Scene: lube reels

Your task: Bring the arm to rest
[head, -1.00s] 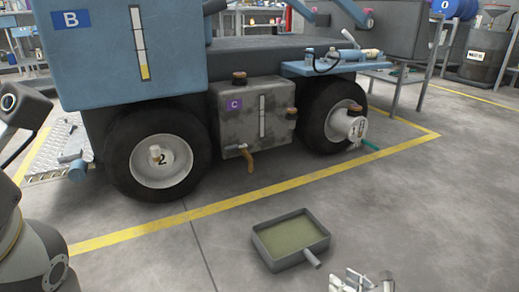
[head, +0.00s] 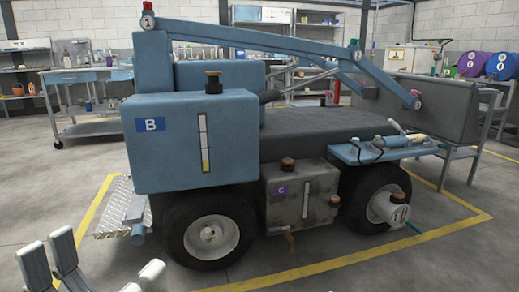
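Pale grey gripper fingers rise into the lower left corner of the head view, and I take them as my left gripper (head: 96,270). They stand well apart with a gap between them, and nothing is held in the gap. The palm and wrist are cut off by the bottom edge. The fingers are close to the camera, in front of the bare floor left of the machine.
A blue wheeled machine (head: 195,125) with a folded boom (head: 270,38) fills the middle. Grey box C (head: 306,205) hangs between its wheels. A yellow floor line (head: 345,263) runs around it. A workbench (head: 90,77) stands behind at left, drums (head: 503,65) at right. Front floor is clear.

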